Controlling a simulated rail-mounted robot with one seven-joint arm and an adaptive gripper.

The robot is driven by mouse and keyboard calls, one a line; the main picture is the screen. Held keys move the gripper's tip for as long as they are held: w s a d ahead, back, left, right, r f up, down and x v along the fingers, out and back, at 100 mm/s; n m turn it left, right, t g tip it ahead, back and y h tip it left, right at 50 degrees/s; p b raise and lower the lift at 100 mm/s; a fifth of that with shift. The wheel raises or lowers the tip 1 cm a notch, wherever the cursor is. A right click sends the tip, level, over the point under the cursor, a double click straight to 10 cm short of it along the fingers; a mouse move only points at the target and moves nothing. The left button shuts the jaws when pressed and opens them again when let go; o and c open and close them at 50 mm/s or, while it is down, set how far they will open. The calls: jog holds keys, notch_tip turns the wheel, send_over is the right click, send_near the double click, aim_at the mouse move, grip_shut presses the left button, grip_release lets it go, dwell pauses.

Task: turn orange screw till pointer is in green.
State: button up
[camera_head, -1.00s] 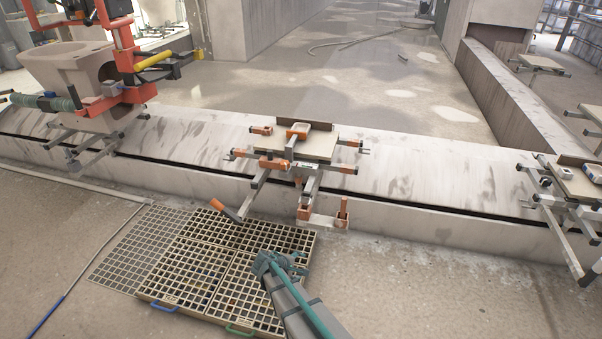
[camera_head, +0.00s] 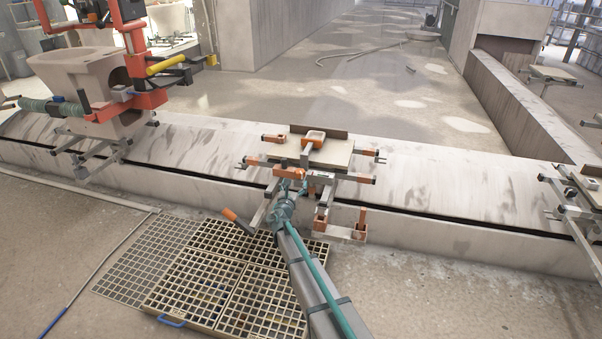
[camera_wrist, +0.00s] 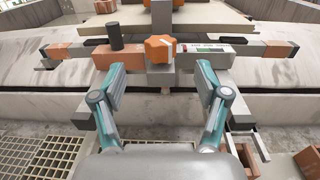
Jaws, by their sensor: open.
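The orange screw (camera_wrist: 159,48) is a lobed knob on the front of a grey and brown clamp bar, at upper centre in the wrist view. A pale scale strip (camera_wrist: 211,48) with a green part lies just right of it; the pointer is too small to make out. My gripper (camera_wrist: 160,78) is open and empty, with its two teal-and-grey fingers spread on either side below the screw. I see no contact with the screw. In the head view my gripper (camera_head: 290,190) is at the front of the central carriage (camera_head: 325,155), covering part of it.
A black peg (camera_wrist: 115,36) stands left of the screw. Orange-tipped bars stick out on both sides of the carriage. An orange-handled lever (camera_head: 236,220) is left of my arm. Wooden grates (camera_head: 215,270) lie on the floor. Another carriage (camera_head: 580,190) stands at right.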

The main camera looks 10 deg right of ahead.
aim_at(298, 174)
jog(key=x, duration=0.9)
jog(key=shift+w+d+b, duration=0.1)
jog(key=shift+w+b, duration=0.2)
jog(key=c, duration=1.2)
jog(key=shift+r+m+h+p, duration=0.1)
jog(key=shift+m+h+p, duration=0.25)
jog(key=shift+p, duration=0.25)
